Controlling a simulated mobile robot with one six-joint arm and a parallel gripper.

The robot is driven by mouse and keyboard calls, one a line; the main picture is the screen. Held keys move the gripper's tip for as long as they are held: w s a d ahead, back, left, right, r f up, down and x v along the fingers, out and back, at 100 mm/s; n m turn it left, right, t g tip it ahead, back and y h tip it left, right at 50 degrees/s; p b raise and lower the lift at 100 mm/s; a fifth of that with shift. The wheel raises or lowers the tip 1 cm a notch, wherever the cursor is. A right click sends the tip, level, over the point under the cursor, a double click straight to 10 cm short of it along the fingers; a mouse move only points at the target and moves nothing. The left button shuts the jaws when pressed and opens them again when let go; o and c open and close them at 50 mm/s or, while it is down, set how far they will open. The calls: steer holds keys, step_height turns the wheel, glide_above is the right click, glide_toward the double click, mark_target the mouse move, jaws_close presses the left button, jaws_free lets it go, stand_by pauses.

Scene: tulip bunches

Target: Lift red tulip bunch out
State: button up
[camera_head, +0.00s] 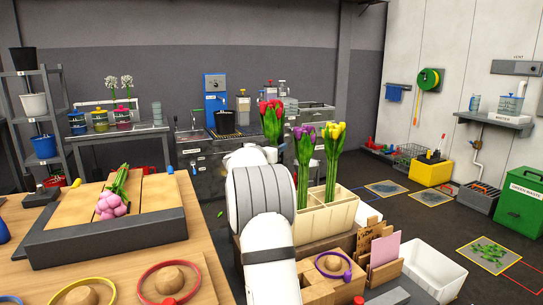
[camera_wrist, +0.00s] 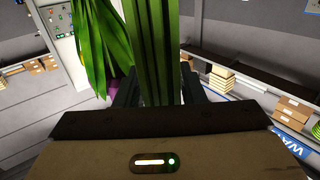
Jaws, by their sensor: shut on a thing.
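The red tulip bunch (camera_head: 272,122) stands upright in the head view, its flowers higher than those of the other bunches. Its lower stems are hidden behind my white arm, so I cannot see whether they clear the box. In the wrist view my gripper (camera_wrist: 158,90) is shut on the green stems of the red tulip bunch (camera_wrist: 158,40). The purple bunch (camera_head: 304,150) and yellow bunch (camera_head: 333,150) stand upright in the cream divided box (camera_head: 328,218), just right of the red one.
A pink bunch (camera_head: 113,200) lies on a wooden board with a dark frame (camera_head: 110,238) at left. A white bin (camera_head: 433,268) and cardboard folders (camera_head: 380,250) stand at right.

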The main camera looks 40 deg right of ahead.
steer(key=shift+r, duration=0.35)
step_height(320, 180, up, 7)
steer(key=p, duration=0.9)
steer(key=shift+r, duration=0.15)
